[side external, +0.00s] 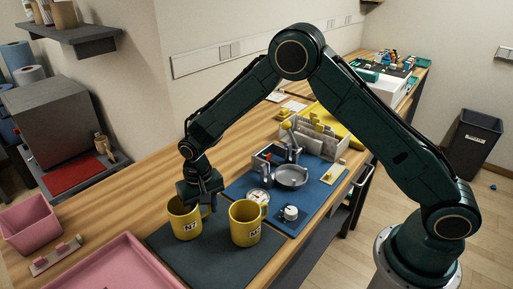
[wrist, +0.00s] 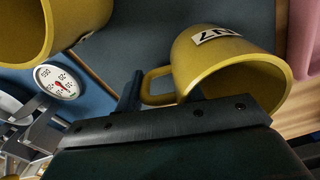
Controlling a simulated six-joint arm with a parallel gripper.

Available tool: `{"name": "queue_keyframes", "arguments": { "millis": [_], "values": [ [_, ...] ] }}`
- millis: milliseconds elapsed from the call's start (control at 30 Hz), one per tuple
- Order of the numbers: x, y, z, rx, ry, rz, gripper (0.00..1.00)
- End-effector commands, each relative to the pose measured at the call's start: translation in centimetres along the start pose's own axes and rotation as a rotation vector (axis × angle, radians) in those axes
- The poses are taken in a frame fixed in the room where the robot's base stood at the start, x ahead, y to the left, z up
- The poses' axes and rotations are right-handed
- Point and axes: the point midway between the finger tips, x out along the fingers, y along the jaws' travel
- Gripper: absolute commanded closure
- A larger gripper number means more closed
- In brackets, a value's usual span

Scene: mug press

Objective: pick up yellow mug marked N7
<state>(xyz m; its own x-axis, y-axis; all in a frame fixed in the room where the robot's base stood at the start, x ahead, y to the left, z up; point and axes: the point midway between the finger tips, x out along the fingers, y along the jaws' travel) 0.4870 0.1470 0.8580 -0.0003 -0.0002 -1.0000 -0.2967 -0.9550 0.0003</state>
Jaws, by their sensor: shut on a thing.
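The yellow mug marked N7 (side external: 181,222) stands upright on a dark mat (side external: 215,262) in the side view. In the wrist view the same mug (wrist: 225,70) shows its label upside down, and its handle (wrist: 150,83) is toward my fingers. My gripper (side external: 208,204) is down at the mug's right rim and is shut on the mug at its handle side; one finger shows left of the handle in the wrist view (wrist: 162,95). The exact contact is partly hidden. A second yellow mug (side external: 245,225), its label hard to read, stands to the right, apart from the first.
A pink tray (side external: 115,275) and a pink bin (side external: 30,228) are at the left. A blue mat (side external: 315,190) behind the mugs carries a metal pan (side external: 291,177) and a white dial (side external: 290,213). A grey press-like box (side external: 60,125) stands at the far left.

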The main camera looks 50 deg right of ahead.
Motion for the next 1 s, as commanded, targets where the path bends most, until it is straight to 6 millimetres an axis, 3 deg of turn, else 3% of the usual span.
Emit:
{"name": "queue_keyframes", "arguments": {
  "millis": [367,800,1000],
  "values": [
    [-4.6,-0.1,-0.1,-0.001,0.005,-0.004,1.0],
    [-13.9,-0.1,-0.1,-0.001,0.006,-0.005,1.0],
    [-17.3,-0.1,-0.1,-0.001,0.005,-0.004,1.0]
  ]
}}
